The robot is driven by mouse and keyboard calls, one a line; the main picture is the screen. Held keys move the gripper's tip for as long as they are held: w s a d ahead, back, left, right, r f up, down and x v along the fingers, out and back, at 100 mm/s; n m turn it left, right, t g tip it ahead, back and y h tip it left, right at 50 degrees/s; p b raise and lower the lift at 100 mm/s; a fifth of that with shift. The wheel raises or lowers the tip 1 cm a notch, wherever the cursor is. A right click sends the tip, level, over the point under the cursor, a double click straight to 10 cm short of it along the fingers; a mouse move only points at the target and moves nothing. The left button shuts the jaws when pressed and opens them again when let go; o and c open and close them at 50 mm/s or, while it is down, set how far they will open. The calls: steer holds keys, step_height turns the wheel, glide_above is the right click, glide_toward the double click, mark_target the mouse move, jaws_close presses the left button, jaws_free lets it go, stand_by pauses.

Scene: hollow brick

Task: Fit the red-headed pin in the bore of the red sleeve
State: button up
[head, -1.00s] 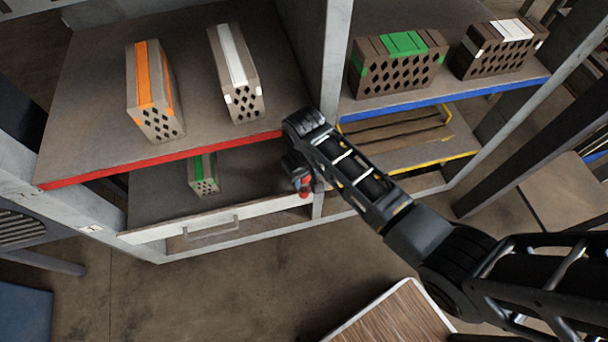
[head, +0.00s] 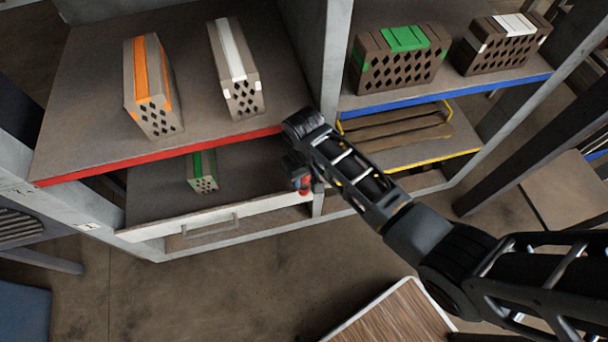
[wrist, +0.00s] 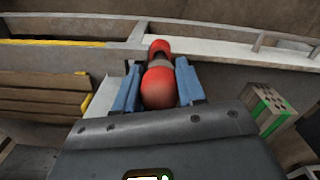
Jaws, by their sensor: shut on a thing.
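My gripper (wrist: 158,78) has its blue fingers shut on the red-headed pin (wrist: 158,90), whose rounded red head sits between them in the wrist view. Just beyond the head is a short grey part, then a second red piece, which looks like the red sleeve (wrist: 160,47), in line with the pin at the pale frame. Whether the pin's shank is inside the bore or only in front of it is hidden by the head. In the head view my gripper (head: 298,172) is beside the cabinet's middle post, with red (head: 305,186) showing at its lower end.
A white drawer front (head: 190,221) with a handle is left of my gripper. A green-striped brick (head: 202,172) lies behind it. The red-edged shelf (head: 90,160) above holds two bricks. A yellow-edged tray (head: 400,135) is at right.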

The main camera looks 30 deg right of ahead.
steer(key=shift+f+b, duration=0.95)
steer(key=shift+f, duration=0.5)
stand_by(0.3)
steer(key=o, duration=1.2)
step_height(320, 180, up, 8)
steer(key=shift+f, duration=0.1)
